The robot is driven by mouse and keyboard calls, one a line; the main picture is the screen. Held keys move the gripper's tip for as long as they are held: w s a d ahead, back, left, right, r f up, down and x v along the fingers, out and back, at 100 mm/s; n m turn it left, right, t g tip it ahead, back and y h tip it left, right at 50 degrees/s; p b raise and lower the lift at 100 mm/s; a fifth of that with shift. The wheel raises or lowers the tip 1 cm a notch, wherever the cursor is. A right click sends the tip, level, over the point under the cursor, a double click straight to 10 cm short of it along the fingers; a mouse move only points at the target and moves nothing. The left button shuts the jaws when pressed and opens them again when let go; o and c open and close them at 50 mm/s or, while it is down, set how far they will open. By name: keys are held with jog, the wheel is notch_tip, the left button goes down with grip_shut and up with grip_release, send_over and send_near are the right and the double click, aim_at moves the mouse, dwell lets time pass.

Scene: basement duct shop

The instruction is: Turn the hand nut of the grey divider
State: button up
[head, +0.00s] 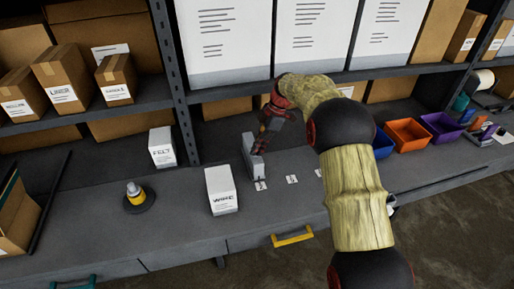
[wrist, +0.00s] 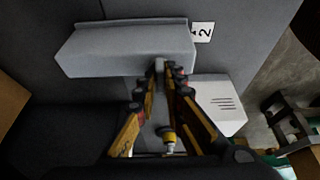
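The grey divider (head: 252,158) stands on the bench in the head view, a tall narrow plate. In the wrist view its pale grey body (wrist: 125,52) runs across the upper picture. My gripper (head: 269,135) is right at the divider's upper right side. In the wrist view my gripper (wrist: 166,78) has its two fingertips close together at the divider's near edge. A small grey piece, perhaps the hand nut (wrist: 159,65), shows between the tips. Whether the fingers press on it is unclear. In the head view my fingers hide the nut.
A white WIRE box (head: 221,190) stands left of the divider. A yellow-banded bottle (head: 135,194) on a dark disc and a FELT box (head: 162,148) are farther left. Number cards (head: 292,179) lie right of the divider. Orange (head: 407,135) and purple bins stand right. A shelf overhangs the bench.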

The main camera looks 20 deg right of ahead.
jog(key=o, duration=0.4)
jog(key=v, duration=1.2)
dwell(0.3)
